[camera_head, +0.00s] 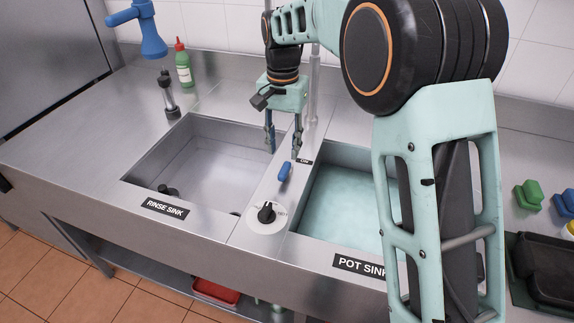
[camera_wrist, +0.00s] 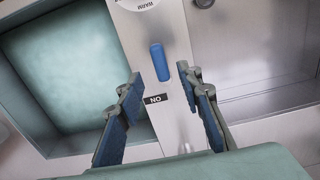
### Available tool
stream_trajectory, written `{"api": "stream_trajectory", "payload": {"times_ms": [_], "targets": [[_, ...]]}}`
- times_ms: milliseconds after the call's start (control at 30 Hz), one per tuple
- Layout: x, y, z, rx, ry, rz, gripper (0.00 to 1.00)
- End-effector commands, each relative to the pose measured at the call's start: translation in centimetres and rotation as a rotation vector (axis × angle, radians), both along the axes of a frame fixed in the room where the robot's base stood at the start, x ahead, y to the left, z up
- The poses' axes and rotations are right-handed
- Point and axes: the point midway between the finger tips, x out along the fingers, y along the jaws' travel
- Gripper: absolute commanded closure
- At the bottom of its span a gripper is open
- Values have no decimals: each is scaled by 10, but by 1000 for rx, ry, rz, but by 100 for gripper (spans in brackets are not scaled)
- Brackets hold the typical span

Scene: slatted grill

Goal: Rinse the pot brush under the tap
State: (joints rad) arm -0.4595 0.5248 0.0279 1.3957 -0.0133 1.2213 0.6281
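My gripper (camera_head: 284,147) is open and empty, fingers pointing down over the metal strip between the two sinks. In the wrist view its two fingers (camera_wrist: 160,80) stand apart on either side of the strip. A small blue lever (camera_head: 285,172) lies on that strip beside an ON label; it also shows in the wrist view (camera_wrist: 159,62), between and just beyond the fingertips. A grey vertical pipe (camera_head: 313,92) rises behind the gripper; its upper end is hidden. I cannot make out a pot brush for certain. A dark upright object (camera_head: 167,90) stands behind the rinse sink.
The pot sink (camera_head: 300,215) holds pale water. A black knob (camera_head: 267,212) sits on the front strip. A green bottle (camera_head: 183,66) and blue spray head (camera_head: 152,40) are at back left. Green (camera_head: 528,195) and blue blocks lie right.

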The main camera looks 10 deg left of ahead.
Motion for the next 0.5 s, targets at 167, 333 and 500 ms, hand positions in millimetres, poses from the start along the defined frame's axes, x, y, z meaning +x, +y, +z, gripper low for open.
{"api": "stream_trajectory", "payload": {"times_ms": [167,333,500], "targets": [[-1,-1,-36,-3,2,0,67],[0,-1,-58,-2,1,1,67],[0,-1,-67,-1,-1,1,67]]}}
